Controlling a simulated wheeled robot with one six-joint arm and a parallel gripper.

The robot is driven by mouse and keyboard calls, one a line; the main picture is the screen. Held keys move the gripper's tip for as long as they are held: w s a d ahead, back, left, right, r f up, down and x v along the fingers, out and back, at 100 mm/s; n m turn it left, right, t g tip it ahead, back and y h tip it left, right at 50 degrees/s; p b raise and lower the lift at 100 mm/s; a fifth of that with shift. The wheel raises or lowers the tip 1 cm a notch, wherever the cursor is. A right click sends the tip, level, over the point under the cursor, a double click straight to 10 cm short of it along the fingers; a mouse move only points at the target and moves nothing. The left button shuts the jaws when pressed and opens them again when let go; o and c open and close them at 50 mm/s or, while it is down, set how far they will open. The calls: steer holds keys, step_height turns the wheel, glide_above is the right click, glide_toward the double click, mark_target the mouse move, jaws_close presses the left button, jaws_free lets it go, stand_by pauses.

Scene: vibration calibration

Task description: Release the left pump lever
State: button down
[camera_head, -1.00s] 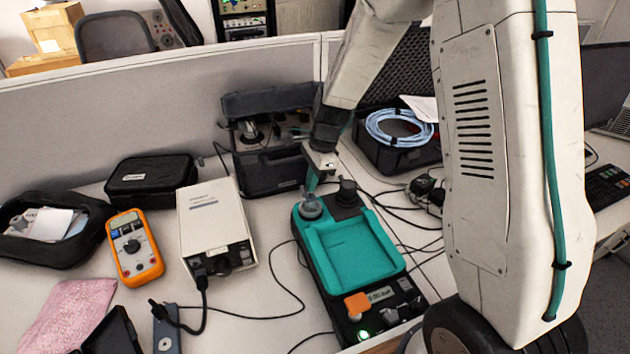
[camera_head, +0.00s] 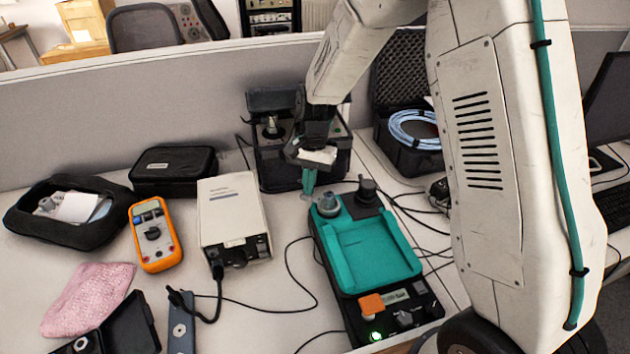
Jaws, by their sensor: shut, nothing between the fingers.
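A teal-topped black device (camera_head: 372,255) lies on the desk with a recessed tray. At its far end are a grey round knob (camera_head: 328,205) on the left and a black knob (camera_head: 367,190) on the right. I cannot tell for certain which part is the left pump lever. My gripper (camera_head: 308,184) points down with its teal fingers shut and empty. In the picture its tips are just up and left of the grey knob, and they look apart from it. The gripper and arm hide part of the open black case (camera_head: 272,172) behind.
A white box (camera_head: 230,215), an orange multimeter (camera_head: 155,235), a black closed case (camera_head: 173,170) and a black pouch (camera_head: 68,232) stand left. Cables (camera_head: 300,275) cross the desk. A case with blue hose (camera_head: 415,128) stands at back right. A grey partition (camera_head: 130,110) bounds the desk.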

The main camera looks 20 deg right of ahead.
steer(key=shift+s+a+n, duration=0.35)
steer(key=shift+a+n, duration=0.15)
steer(key=shift+n, duration=0.5)
steer(key=shift+s+a, duration=0.3)
steer(key=a+v, duration=0.1)
steer(key=v, duration=0.6)
steer(key=shift+w+d+r, duration=0.25)
steer(key=shift+d+r, duration=0.15)
steer(key=shift+d, duration=0.05)
